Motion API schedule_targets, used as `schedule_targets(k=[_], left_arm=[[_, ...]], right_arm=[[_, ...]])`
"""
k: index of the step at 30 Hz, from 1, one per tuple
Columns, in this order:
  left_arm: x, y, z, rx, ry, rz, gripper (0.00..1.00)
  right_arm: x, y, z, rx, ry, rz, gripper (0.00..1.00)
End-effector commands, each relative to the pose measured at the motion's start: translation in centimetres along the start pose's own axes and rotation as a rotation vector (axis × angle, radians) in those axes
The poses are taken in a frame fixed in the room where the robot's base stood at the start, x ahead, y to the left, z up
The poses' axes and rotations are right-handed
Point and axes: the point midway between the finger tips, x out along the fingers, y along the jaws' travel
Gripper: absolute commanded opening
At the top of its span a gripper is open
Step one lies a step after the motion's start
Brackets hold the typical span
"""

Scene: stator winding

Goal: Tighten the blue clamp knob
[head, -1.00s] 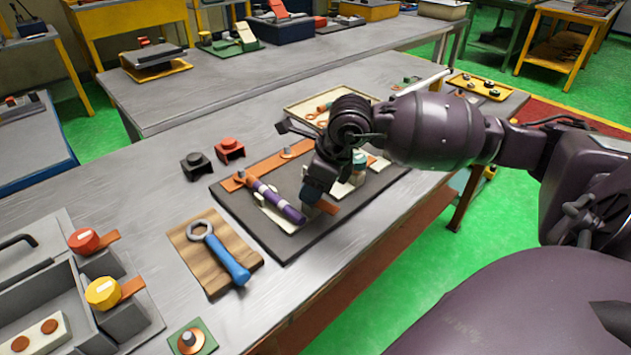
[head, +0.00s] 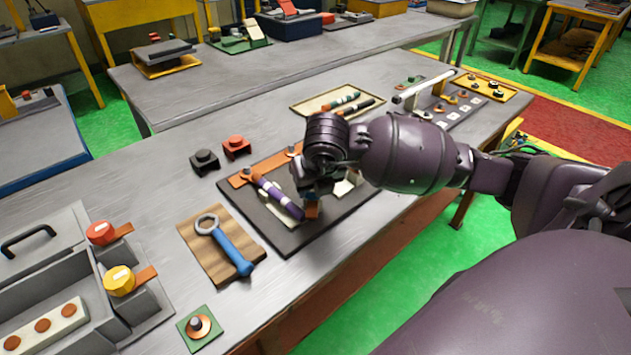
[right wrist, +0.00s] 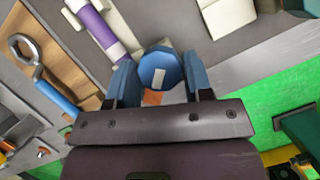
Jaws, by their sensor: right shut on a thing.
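The blue clamp knob (right wrist: 160,67) shows in the right wrist view as a round faceted cap with a pale mark on top. My right gripper (right wrist: 160,80) has its blue fingers on either side of the knob and is shut on it. In the head view my right gripper (head: 312,200) is low over the front of the dark board (head: 287,240), and my wrist hides most of the knob. A purple rod with white bands (head: 277,197) lies on the board to the left. It also shows in the right wrist view (right wrist: 92,27). My left gripper is not in view.
A blue-handled wrench (head: 230,250) lies on a wooden board (head: 190,235) to the left. A grey box (head: 60,280) with red and yellow knobs (head: 119,280) stands at far left. Black (head: 205,161) and red blocks (head: 236,146) sit behind the board. A tray (head: 300,108) of rods lies beyond.

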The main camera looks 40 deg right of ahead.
Motion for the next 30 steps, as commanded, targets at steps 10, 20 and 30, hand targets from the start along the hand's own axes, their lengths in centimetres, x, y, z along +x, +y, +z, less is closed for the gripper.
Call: schedule_targets(k=[10,20,30], left_arm=[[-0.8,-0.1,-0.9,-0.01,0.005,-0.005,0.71],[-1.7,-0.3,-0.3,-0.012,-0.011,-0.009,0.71],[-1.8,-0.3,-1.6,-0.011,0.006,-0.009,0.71]], right_arm=[[-0.7,0.2,0.7,0.304,-0.017,-0.118,0.23],[-0.6,0.2,0.7,0.531,-0.014,-0.212,0.23],[-0.5,0.3,0.7,0.645,-0.014,-0.26,0.23]])
